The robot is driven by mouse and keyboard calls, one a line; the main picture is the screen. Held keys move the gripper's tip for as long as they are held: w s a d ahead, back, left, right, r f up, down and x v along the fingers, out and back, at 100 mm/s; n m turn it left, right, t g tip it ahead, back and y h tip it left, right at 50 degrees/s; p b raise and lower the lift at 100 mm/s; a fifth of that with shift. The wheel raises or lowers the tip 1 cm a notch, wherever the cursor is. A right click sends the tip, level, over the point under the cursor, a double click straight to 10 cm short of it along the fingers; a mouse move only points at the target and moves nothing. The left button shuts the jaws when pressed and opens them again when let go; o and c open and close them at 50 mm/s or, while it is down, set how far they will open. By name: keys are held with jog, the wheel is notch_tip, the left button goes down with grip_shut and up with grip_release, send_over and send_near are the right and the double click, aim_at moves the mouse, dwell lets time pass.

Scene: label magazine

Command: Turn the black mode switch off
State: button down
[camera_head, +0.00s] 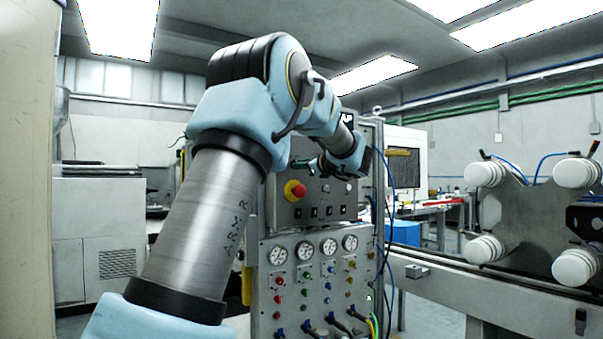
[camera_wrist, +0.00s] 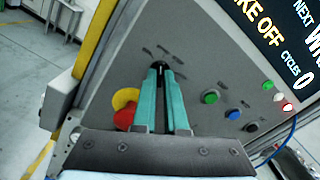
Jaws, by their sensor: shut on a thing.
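The black mode switch (camera_wrist: 160,66) is on the grey control panel in the wrist view, between my fingertips and mostly hidden by them. My gripper (camera_wrist: 161,72) has two teal fingers, close together at their tips around the switch. The switch's exact angle cannot be told. In the head view my gripper (camera_head: 303,163) is at the upper part of the panel (camera_head: 285,211), and the switch cannot be made out there.
A red emergency button (camera_wrist: 125,117) on a yellow base sits just left of my fingers. Green (camera_wrist: 211,97) and blue (camera_wrist: 233,114) buttons and a display (camera_wrist: 275,30) are to the right. Gauges (camera_head: 304,250) and valves fill the lower panel. Blue hoses (camera_head: 387,200) hang at its right edge.

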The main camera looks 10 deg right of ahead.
jog(key=n+b, duration=0.1)
jog(key=b, duration=0.1)
jog(key=n+b, duration=0.2)
jog(key=b, duration=0.1)
jog(key=shift+f, duration=0.4)
jog(key=n+b, duration=0.2)
jog(key=b, duration=0.1)
jog(key=n+b, duration=0.1)
jog(key=n, duration=0.1)
jog(key=shift+r, duration=0.25)
jog(key=shift+n+b, duration=0.3)
jog(key=shift+b, duration=0.05)
jog(key=c, duration=1)
grip_release()
jog(key=shift+r, duration=0.1)
jog(key=shift+o, duration=0.2)
jog(key=b+v, duration=0.1)
jog(key=v, duration=1)
jog(key=shift+b, duration=0.3)
jog(key=shift+w, duration=0.1)
